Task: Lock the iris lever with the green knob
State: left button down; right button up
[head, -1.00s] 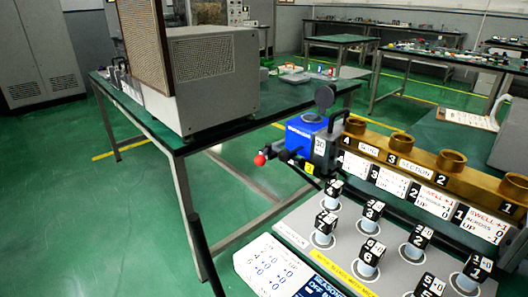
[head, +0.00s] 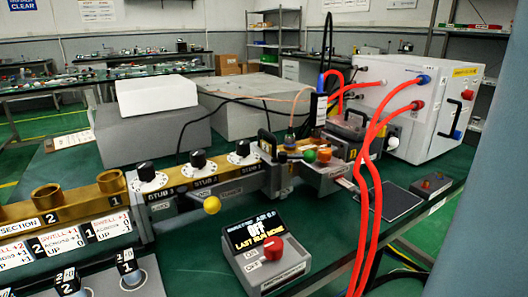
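A small green knob (head: 309,156) sits on the brass and grey waveguide section near the middle right of the head view. It is close beside an orange knob (head: 324,155). The lever under the green knob is too small to make out, and I cannot tell its position. A yellow ball knob (head: 211,205) sticks out in front of the stub section further left. Neither of my grippers shows in the head view.
A control box with a red dial (head: 272,247) stands in front of the waveguide. Red hoses (head: 368,185) hang from a white cabinet (head: 440,95) at the right. Black stub dials (head: 198,160) line the brass rail. A dark flat pad (head: 392,201) lies at the right.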

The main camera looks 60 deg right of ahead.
aim_at(309, 156)
jog(key=l+z, duration=0.1)
jog(key=z, duration=1.8)
